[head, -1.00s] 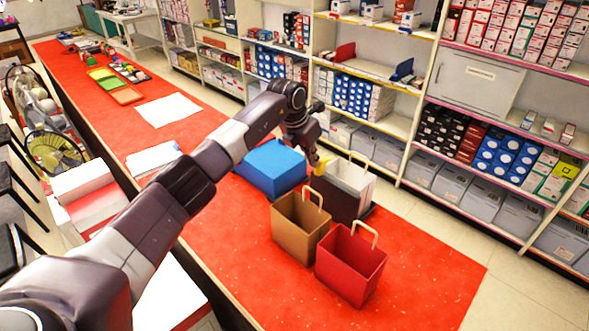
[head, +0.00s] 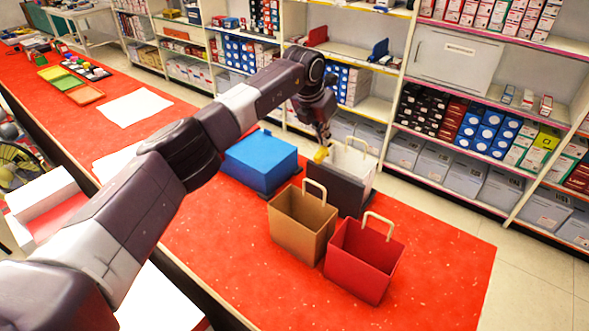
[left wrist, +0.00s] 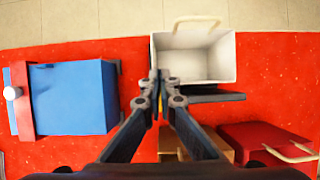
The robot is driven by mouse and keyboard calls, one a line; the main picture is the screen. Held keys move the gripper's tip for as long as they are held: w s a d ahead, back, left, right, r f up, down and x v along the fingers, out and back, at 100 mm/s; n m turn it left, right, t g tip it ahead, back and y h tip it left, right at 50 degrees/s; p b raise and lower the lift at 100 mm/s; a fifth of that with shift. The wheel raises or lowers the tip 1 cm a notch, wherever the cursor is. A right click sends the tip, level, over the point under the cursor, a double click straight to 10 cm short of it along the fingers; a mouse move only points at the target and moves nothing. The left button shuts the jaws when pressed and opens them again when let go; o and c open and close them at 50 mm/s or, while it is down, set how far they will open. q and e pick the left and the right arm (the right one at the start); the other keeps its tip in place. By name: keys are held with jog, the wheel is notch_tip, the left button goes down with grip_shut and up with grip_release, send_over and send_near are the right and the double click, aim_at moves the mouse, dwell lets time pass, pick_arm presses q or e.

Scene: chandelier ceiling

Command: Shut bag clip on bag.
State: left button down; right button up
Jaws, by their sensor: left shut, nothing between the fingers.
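A white paper bag (head: 354,164) stands open behind a dark panel (head: 338,191) on the red counter. In the left wrist view the white bag (left wrist: 195,62) is open towards me. A small yellow piece (head: 320,154), likely the bag clip, is at the bag's left rim, beside my fingertips; whether it grips the rim cannot be told. My left gripper (head: 325,139) reaches down at that corner, its fingers shut with nothing between them. In the left wrist view its fingertips (left wrist: 164,78) meet near the bag's left edge. My right gripper is not in view.
A brown bag (head: 299,226) and a red bag (head: 361,262) stand nearer on the counter. A blue box (head: 259,161) sits left of the gripper. Stocked shelves (head: 470,95) line the back. The counter's front right is clear.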

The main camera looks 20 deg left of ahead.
pick_arm(q)
jog(key=shift+a, duration=0.2)
jog(key=shift+s+d+r, duration=0.15)
jog(key=shift+d+r, duration=0.25)
jog(key=shift+d, duration=0.05)
jog(key=shift+a+r+p, duration=0.2)
jog(key=shift+r+p, duration=0.25)
jog(key=shift+p, duration=0.05)
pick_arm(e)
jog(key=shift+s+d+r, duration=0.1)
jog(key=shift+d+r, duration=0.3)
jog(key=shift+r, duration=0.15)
pick_arm(q)
jog(key=shift+r, duration=0.15)
jog(key=v, duration=1.1)
jog(key=shift+r, duration=0.4)
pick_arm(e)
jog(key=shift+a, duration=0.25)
pick_arm(q)
jog(key=shift+s, duration=0.15)
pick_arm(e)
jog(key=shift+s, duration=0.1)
